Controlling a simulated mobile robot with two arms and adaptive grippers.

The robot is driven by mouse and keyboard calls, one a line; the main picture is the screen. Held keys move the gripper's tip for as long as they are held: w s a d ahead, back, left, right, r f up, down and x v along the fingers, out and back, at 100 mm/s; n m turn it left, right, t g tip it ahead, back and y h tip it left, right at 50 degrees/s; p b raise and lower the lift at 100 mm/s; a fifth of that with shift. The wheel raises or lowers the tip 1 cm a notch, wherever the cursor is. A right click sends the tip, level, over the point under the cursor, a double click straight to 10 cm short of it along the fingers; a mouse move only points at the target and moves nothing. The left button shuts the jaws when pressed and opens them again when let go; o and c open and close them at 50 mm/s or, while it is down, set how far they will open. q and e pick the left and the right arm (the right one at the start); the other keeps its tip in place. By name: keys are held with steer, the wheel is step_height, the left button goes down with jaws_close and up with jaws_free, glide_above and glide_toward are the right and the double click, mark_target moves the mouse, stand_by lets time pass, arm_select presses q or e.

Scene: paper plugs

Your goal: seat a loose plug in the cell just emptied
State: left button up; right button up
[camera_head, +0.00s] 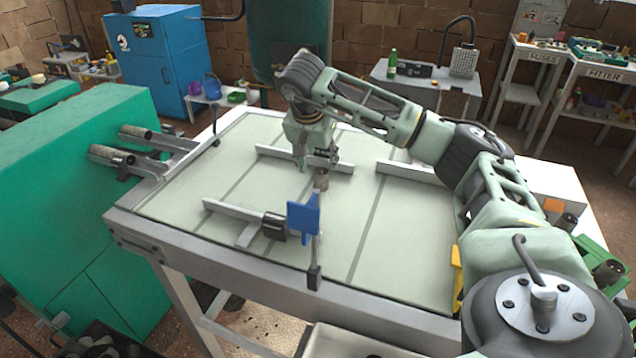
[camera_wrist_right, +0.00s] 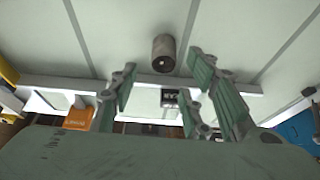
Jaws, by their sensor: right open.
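A brown cylindrical plug (camera_head: 321,181) is on the pale table, just below my right gripper (camera_head: 308,160) in the head view. In the right wrist view the plug (camera_wrist_right: 163,50) shows beyond and between the spread green fingers of the right gripper (camera_wrist_right: 162,72), with a small hole in its near end. No finger touches it in that view. The right gripper is open and empty. I cannot make out which cell is the emptied one. My left gripper is out of view.
Metal rails (camera_head: 232,209) cross the table (camera_head: 400,250). Two chutes with cylinders (camera_head: 112,155) stick out from the green machine (camera_head: 60,180) at left. A dark cylinder (camera_head: 608,272) sits at far right.

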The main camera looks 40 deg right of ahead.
mark_target(322, 172)
steer(key=p+x, duration=0.2)
steer(key=x, duration=0.5)
steer(key=shift+a, duration=0.1)
steer(key=shift+w+f, duration=0.15)
steer(key=shift+f, duration=0.25)
steer(key=c, duration=1)
steer(key=shift+r, duration=0.15)
steer(key=shift+c, duration=0.2)
steer(key=shift+r, duration=0.3)
steer(key=r, duration=0.1)
steer(key=r+b, duration=0.1)
steer(key=s+d+r, duration=0.1)
steer(key=shift+r+b, duration=0.3)
steer(key=s+d+r+b, duration=0.2)
steer(key=s+r, duration=0.4)
steer(key=s, duration=0.4)
steer(key=shift+d+r, duration=0.3)
steer(key=shift+d, duration=0.4)
